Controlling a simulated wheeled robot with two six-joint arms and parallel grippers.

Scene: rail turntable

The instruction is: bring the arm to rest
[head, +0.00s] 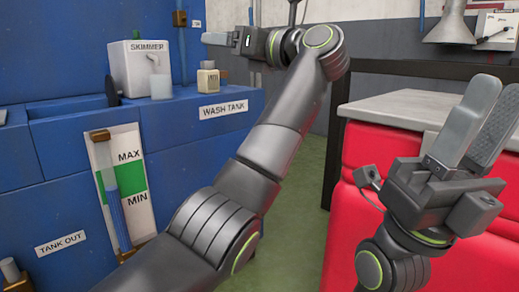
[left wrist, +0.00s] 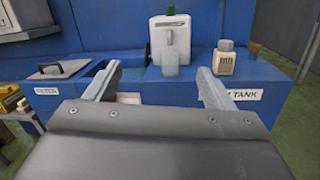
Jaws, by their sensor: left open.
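My left arm reaches up across the middle of the head view. Its gripper (head: 238,40) is above and beyond the wash tank. In the left wrist view the two fingers of this gripper (left wrist: 158,72) are spread wide with nothing held between them. My right gripper (head: 500,88) is at the right of the head view, pointing up in front of the red cabinet. Its two fingers stand apart and hold nothing visible.
The blue wash tank (head: 225,125) carries a white skimmer box (head: 132,70), a translucent cup (head: 161,87) and a small cream bottle (head: 208,78). A red cabinet with a grey top (head: 390,107) stands at right. Green floor (head: 306,190) lies between.

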